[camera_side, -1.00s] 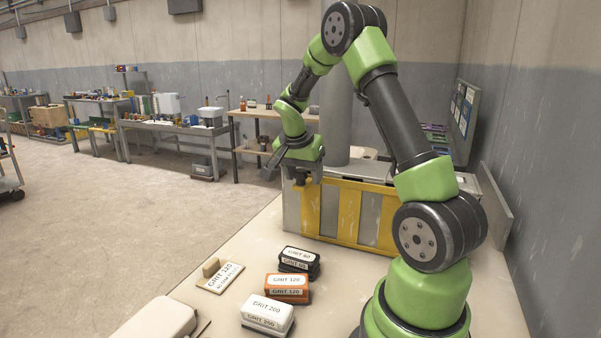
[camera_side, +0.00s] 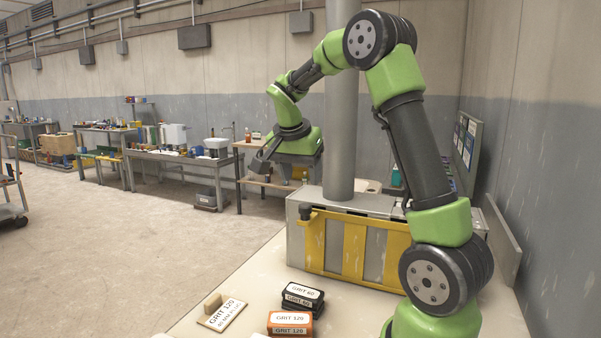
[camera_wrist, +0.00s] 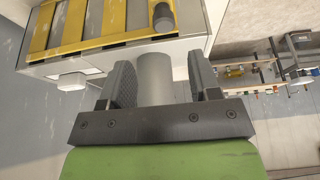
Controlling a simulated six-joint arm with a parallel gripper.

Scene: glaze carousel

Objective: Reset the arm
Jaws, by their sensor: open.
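In the wrist view my gripper (camera_wrist: 158,85) shows two dark ridged fingers held wide apart. Nothing is between them; the grey column (camera_wrist: 155,70) shows behind the gap. The gripper touches nothing that I can see.
The grey cabinet with yellow bars (camera_side: 352,245) stands at the back of the bench. A black GRIT 60 block (camera_side: 302,297), an orange GRIT 120 block (camera_side: 290,324) and a GRIT 120 sign (camera_side: 222,314) sit in front. Open floor lies left.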

